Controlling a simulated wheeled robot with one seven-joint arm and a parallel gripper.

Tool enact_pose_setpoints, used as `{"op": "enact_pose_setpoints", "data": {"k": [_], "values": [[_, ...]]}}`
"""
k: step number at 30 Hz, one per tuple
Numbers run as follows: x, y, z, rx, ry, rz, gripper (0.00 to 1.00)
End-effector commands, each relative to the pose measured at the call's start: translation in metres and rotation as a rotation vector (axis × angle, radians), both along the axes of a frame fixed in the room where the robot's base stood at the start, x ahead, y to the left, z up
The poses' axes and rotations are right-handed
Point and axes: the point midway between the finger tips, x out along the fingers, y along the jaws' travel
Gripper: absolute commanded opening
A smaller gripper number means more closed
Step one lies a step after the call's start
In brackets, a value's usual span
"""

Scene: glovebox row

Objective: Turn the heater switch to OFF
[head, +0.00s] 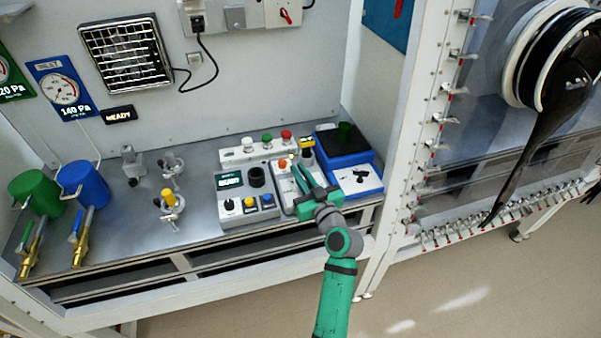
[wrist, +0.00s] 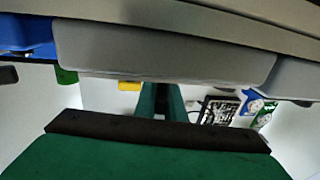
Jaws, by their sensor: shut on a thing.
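My gripper (head: 298,168) reaches over a light grey control box (head: 285,200) on the right part of the bench, pointing away from my body. It is shut on a small control at this box, which I take for the heater switch. The fingers hide that control, so its label and setting cannot be read. An orange button (head: 282,164) shows just left of the fingertips.
Left of the gripper stands a console (head: 246,204) with a display and several knobs. A white post (head: 405,130) rises farther right.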

Motion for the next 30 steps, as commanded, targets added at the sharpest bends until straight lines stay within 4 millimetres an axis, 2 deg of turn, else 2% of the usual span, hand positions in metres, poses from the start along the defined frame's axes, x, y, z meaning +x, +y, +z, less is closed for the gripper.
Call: {"op": "enact_pose_setpoints", "data": {"k": [9, 10, 12, 23, 26, 30], "values": [[0.0, -0.001, -0.002, 0.0, 0.003, 0.0, 0.0], [0.0, -0.001, -0.002, 0.0, 0.003, 0.0, 0.12], [0.0, -0.001, -0.002, 0.0, 0.003, 0.0, 0.28], [-0.003, -0.002, -0.001, 0.0, 0.001, 0.0, 0.28], [-0.011, -0.006, -0.002, 0.001, 0.004, -0.001, 0.28], [-0.032, -0.017, -0.002, 0.001, 0.003, -0.002, 0.28]]}}
